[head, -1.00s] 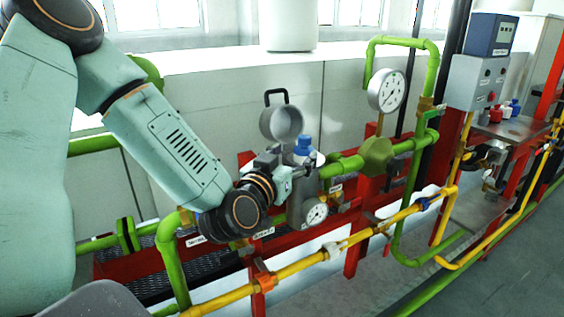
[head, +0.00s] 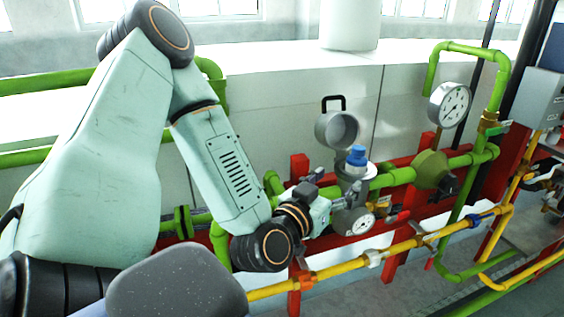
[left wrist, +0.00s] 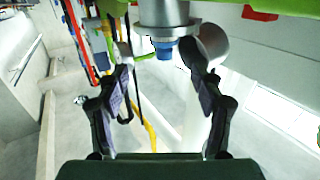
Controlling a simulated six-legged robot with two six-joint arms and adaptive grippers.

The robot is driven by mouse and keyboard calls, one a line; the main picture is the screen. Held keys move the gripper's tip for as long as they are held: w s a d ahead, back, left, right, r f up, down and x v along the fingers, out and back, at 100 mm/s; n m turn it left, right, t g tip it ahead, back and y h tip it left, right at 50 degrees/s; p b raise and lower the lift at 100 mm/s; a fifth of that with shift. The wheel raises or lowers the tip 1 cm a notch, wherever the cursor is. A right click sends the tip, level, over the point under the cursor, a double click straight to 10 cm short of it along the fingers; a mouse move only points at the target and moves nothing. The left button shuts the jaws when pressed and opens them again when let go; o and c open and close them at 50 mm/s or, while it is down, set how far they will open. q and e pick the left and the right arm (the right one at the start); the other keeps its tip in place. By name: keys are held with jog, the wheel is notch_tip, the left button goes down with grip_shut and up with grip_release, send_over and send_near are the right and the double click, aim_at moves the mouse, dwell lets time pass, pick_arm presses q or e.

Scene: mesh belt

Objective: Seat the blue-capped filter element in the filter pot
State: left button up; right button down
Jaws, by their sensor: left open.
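The filter pot (head: 352,187) is a grey upright cylinder on the green pipe line, its round lid (head: 337,130) swung open behind it. The blue-capped filter element (head: 357,155) stands upright at the pot's mouth, its blue cap above the rim; its lower part is hidden, so I cannot tell how deep it sits. My left gripper (head: 338,196) is open, to the left of the pot and below the cap. In the left wrist view, my left gripper (left wrist: 165,68) has its fingers spread with nothing between the tips; the blue cap (left wrist: 163,48) and grey pot (left wrist: 163,14) lie beyond. My right gripper is not in view.
A small gauge (head: 357,222) is at the pot's front, and a larger gauge (head: 450,104) stands to the right. Red frame posts (head: 300,170), a green valve (head: 432,170) and a yellow pipe (head: 335,268) crowd the area. The space above the cap is clear.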

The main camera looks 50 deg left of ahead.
pick_arm(q)
jog(key=s+d+f+m+g+h, duration=0.1)
jog(key=s+d+f+g, duration=0.2)
jog(key=f, duration=0.4)
jog(key=s+d+f+g+h, duration=0.2)
jog(key=s+d+f+g, duration=0.1)
jog(key=f, duration=0.4)
jog(key=s+d+f+m+g+h, duration=0.1)
jog(key=s+d+f+g, duration=0.25)
jog(key=f, duration=0.45)
jog(key=s+f+g, duration=0.4)
jog(key=s, duration=0.5)
jog(key=s+d+f+g, duration=0.1)
jog(key=s+f+g, duration=0.3)
jog(key=s, duration=0.6)
jog(key=shift+f+y, duration=0.4)
jog(key=shift+f, duration=0.35)
notch_tip(320, 180, down, 8)
jog(key=b, duration=0.8)
